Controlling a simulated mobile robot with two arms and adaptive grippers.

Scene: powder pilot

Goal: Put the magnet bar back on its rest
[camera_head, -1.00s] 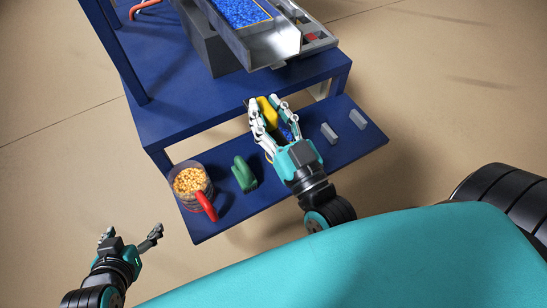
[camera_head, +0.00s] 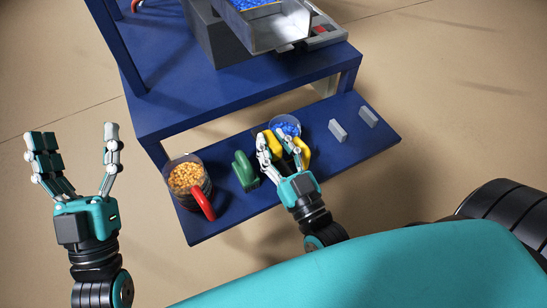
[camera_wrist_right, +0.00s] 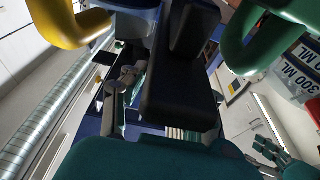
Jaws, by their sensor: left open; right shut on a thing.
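My left gripper (camera_head: 75,150) is open and empty, over the floor left of the shelf.
A cup of blue pellets (camera_head: 287,125) with a yellow handle (camera_head: 303,151) stands beside my right gripper. A green handle-shaped thing (camera_head: 244,170) and a red-handled cup of yellow grains (camera_head: 187,176) stand left of it. The blue table (camera_head: 190,98) carries a metal tray (camera_head: 280,28).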

